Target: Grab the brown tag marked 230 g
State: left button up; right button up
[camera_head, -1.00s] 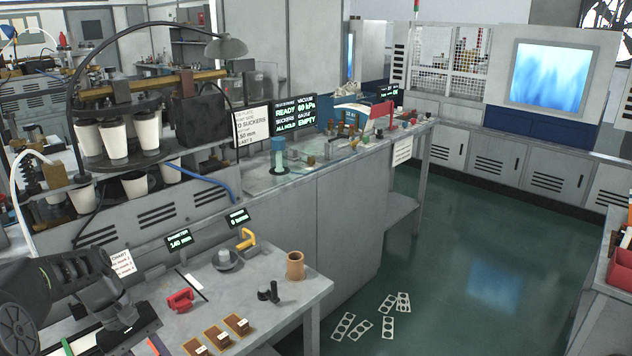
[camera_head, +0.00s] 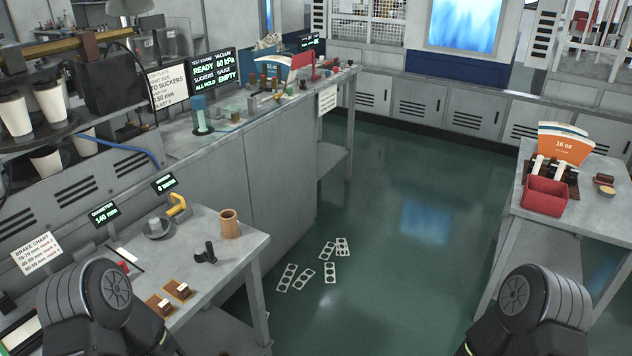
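No tag with a readable 230 g mark shows. Two small brown pieces with pale tops, one at the left (camera_head: 160,305) and one at the right (camera_head: 179,290), lie on the near grey table; any writing on them is too small to read. Small brown blocks also stand on the far counter, too small to read. Black links of my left arm stand at the lower left, partly in front of the near table, and links of my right arm at the lower right. The fingers of both grippers are out of the picture.
The near table (camera_head: 228,262) bears a tan cup (camera_head: 229,224), a black fitting (camera_head: 206,253) and a yellow-handled tool (camera_head: 177,205). A right-hand table (camera_head: 590,221) holds a red bin (camera_head: 544,196) and an orange 16 oz sheet (camera_head: 560,149). Green floor between is open, with punched white strips (camera_head: 306,279).

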aim_at(164, 307)
jog(key=u, duration=1.05)
